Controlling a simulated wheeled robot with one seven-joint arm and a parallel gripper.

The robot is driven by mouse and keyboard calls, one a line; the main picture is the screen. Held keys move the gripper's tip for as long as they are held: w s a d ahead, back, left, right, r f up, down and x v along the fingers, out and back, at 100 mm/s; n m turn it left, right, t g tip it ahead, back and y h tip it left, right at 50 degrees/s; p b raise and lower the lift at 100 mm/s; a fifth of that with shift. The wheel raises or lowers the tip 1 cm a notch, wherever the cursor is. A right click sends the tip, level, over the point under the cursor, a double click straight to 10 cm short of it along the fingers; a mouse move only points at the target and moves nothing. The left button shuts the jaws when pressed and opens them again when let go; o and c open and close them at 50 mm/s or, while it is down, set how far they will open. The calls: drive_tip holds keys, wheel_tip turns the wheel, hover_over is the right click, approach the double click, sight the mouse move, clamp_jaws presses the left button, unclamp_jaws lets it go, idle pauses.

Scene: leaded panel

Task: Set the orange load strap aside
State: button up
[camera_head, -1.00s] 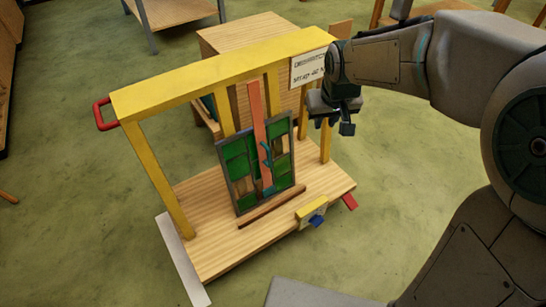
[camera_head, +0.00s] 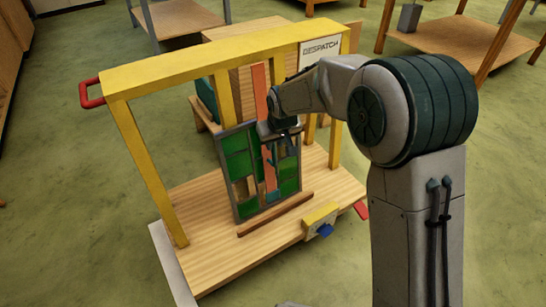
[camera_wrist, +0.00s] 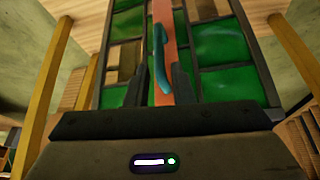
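The orange load strap (camera_head: 260,88) runs upright from the yellow frame down across the front of a leaded panel (camera_head: 237,165) with green glass. In the wrist view the strap (camera_wrist: 181,40) shows behind a curved teal handle (camera_wrist: 160,55). My gripper (camera_head: 272,140) is in front of the strap, at the upper part of the panel. In the wrist view my gripper (camera_wrist: 159,78) is open, with one finger on each side of the teal handle and gaps beside it. The head view partly hides the strap behind my gripper.
The panel stands on a wooden cart (camera_head: 215,245) beneath the yellow frame (camera_head: 200,62). The cart has a red side handle (camera_head: 88,93), a yellow block with a blue knob (camera_head: 325,230) and a DESPATCH sign (camera_head: 321,50). Tables stand behind; green floor lies open at left.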

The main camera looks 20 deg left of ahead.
sight(272, 161)
drive_tip(key=b+x, duration=0.2)
drive_tip(key=x, duration=0.5)
drive_tip(key=shift+f, duration=0.25)
